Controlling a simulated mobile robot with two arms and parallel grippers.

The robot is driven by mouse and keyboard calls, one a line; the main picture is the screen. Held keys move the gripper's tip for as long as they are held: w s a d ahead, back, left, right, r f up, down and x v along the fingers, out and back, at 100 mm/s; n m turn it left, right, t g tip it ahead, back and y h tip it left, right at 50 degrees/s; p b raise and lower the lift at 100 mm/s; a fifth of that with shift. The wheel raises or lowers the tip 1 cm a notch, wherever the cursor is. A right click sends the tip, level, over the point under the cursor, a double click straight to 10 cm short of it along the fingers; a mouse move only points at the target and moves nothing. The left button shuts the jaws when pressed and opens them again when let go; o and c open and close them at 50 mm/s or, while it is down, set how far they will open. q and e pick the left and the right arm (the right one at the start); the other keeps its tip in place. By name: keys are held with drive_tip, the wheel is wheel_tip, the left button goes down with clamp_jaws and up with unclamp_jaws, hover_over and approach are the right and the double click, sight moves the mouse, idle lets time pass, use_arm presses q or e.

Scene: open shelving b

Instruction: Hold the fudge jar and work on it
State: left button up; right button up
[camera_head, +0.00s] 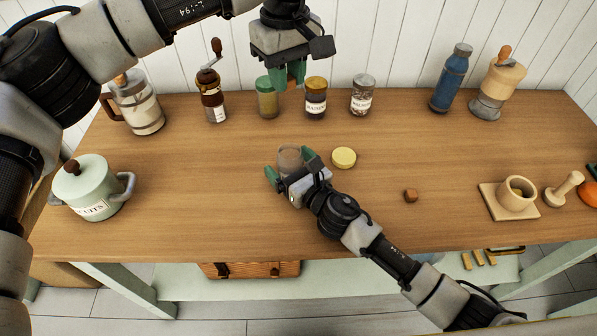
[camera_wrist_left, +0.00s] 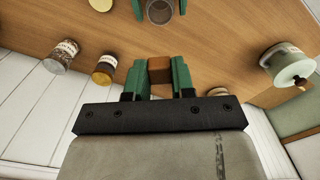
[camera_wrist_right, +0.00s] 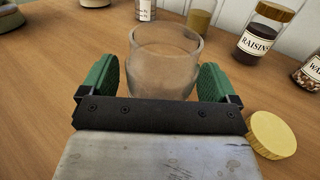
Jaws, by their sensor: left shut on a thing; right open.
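The fudge jar is an open clear glass jar (camera_head: 290,158) without a lid, standing on the table; it looks empty in the right wrist view (camera_wrist_right: 166,60). My right gripper (camera_head: 289,166) is open, its fingers on either side of the jar, with gaps between them and the glass. My left gripper (camera_head: 291,76) is shut on a brown fudge cube, which shows between its fingers in the left wrist view (camera_wrist_left: 160,70). It is raised toward the back of the table, beyond the jar. A yellow lid (camera_head: 343,158) lies right of the jar. Another brown cube (camera_head: 411,195) lies farther right.
Along the back stand a green-lidded jar (camera_head: 268,104), a raisins jar (camera_head: 316,104), another labelled jar (camera_head: 362,101), a grinder (camera_head: 213,99) and a blue bottle (camera_head: 450,80). A biscuits pot (camera_head: 91,187) is left, a mortar (camera_head: 516,198) right.

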drive_tip(key=shift+w+a, duration=0.15)
drive_tip(key=shift+w, duration=0.05)
drive_tip(key=c, duration=1.1)
drive_tip(key=shift+c, duration=0.2)
